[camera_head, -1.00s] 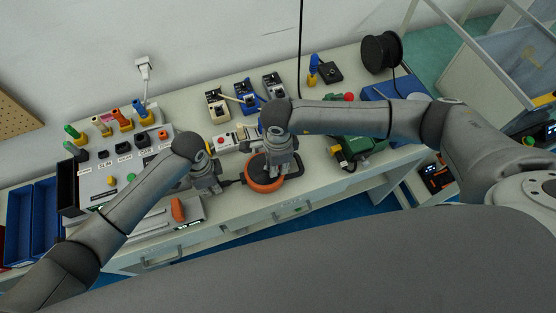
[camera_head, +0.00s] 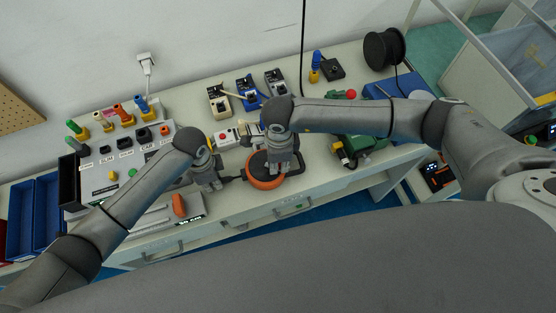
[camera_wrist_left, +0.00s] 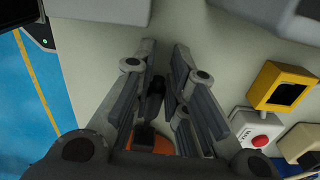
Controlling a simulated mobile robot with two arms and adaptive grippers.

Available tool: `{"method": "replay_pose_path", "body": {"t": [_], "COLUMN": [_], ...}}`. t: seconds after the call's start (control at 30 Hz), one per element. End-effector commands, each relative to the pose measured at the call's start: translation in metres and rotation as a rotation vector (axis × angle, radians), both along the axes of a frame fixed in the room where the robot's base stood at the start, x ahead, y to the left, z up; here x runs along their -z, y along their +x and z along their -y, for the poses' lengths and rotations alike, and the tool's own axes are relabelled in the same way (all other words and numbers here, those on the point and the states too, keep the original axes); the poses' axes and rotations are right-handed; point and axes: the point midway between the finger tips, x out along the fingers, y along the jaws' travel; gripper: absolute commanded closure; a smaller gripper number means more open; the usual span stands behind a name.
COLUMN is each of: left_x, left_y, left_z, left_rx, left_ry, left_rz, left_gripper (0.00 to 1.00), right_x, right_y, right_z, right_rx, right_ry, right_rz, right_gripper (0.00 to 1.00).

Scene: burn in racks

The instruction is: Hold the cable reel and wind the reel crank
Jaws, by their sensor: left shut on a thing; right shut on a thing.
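The cable reel (camera_head: 262,182) is an orange and dark disc near the front edge of the bench. A dark handle sticks out from its left side. My left gripper (camera_head: 217,184) is shut on that handle; in the left wrist view its fingers (camera_wrist_left: 160,95) stand on both sides of a dark part, with some orange (camera_wrist_left: 162,145) nearer the palm. My right gripper (camera_head: 280,167) is above the reel, shut on the reel crank, which is mostly hidden under the fingers.
A grey panel with coloured plugs (camera_head: 105,170) stands left. A box with a red button (camera_head: 224,138) is just behind the reel. A green tool (camera_head: 350,149) lies to the right. A black spool (camera_head: 384,50) stands at the back right. Blue bins (camera_head: 34,216) are far left.

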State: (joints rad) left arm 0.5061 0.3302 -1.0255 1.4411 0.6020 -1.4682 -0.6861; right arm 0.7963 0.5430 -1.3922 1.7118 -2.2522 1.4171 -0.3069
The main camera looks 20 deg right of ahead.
Motion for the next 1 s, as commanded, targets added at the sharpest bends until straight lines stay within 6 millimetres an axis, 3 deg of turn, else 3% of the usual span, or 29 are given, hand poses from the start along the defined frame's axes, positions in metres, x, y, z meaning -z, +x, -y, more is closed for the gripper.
{"method": "replay_pose_path", "body": {"t": [0.03,0.53,0.57,0.73,1.0], "left_x": [0.0023,0.0026,0.0026,0.0023,0.0011], "left_y": [0.0010,0.0006,0.0006,0.0004,0.0002], "left_z": [-0.0099,-0.0099,-0.0099,-0.0082,-0.0041], "left_rx": [-0.010,-0.010,-0.010,-0.008,-0.004], "left_ry": [0.022,0.022,0.022,0.018,0.009], "left_rz": [-0.002,-0.002,-0.003,-0.002,-0.001], "left_gripper": [1.00,1.00,1.00,1.00,1.00], "right_x": [0.0015,0.0012,0.0012,0.0010,0.0002], "right_y": [0.0015,0.0018,0.0018,0.0009,0.0003], "right_z": [0.0087,0.0086,0.0087,0.0064,0.0037], "right_rx": [0.011,0.011,0.011,0.008,0.004], "right_ry": [-0.021,-0.021,-0.021,-0.016,-0.010], "right_rz": [-0.001,0.000,0.000,-0.002,-0.001], "right_gripper": [1.00,1.00,0.80,0.59,0.59]}}
